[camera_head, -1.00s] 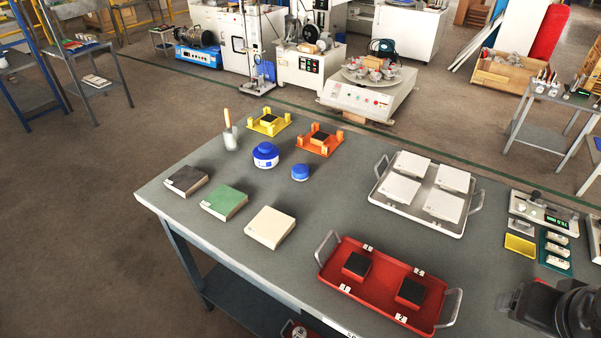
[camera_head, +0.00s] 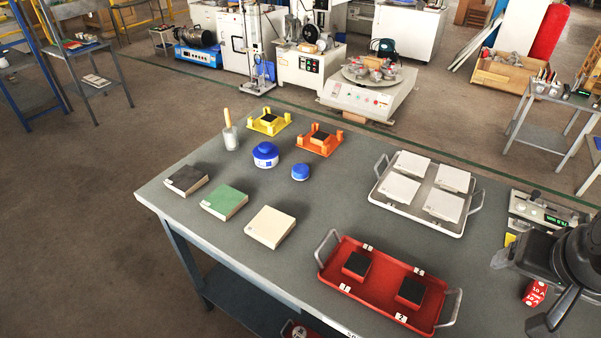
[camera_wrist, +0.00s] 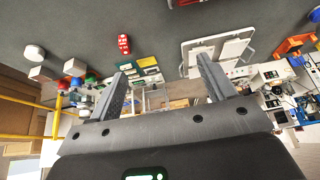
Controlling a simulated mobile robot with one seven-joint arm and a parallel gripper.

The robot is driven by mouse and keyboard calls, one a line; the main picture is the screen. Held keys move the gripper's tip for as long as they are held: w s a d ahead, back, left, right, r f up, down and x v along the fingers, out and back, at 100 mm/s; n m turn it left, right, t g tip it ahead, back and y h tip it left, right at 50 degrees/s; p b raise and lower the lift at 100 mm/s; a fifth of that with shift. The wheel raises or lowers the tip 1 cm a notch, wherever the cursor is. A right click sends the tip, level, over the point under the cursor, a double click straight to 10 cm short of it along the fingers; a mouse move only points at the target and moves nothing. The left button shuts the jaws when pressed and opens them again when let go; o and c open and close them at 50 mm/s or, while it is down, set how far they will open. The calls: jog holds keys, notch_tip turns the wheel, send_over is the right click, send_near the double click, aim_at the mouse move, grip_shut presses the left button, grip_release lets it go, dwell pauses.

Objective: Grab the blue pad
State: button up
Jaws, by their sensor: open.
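I cannot make out a blue pad for certain in either view. In the wrist view, a small blue shape (camera_wrist: 77,82) shows beside green and red ones, too small to identify. My gripper (camera_head: 518,290) is above the table's right end, far from the jars. In the wrist view my gripper (camera_wrist: 162,70) has its two fingers wide apart with nothing between them.
A red block (camera_head: 535,293) lies by my gripper. A red tray (camera_head: 384,304) holds two dark blocks. A grey tray (camera_head: 405,223) holds several white tiles. Dark (camera_head: 187,180), green (camera_head: 225,202) and cream (camera_head: 271,227) tiles lie at left. The middle of the table is clear.

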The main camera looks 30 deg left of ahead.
jog(key=w+a+r, duration=0.3)
jog(key=w+a, duration=0.7)
jog(key=w, duration=0.3)
jog(key=n, duration=0.2)
send_over(300, 169)
jog(key=s, duration=0.2)
jog(key=shift+g+y, duration=0.3)
jog(key=shift+y, duration=0.1)
jog(key=f, duration=2.3)
jog(key=shift+d, duration=0.35)
jog(key=shift+x, duration=2.65)
jog(key=shift+s+a+f, duration=0.1)
jog(key=shift+s+a, duration=0.05)
jog(key=shift+s, duration=0.05)
jog(key=shift+c, duration=0.5)
jog(key=c, duration=1)
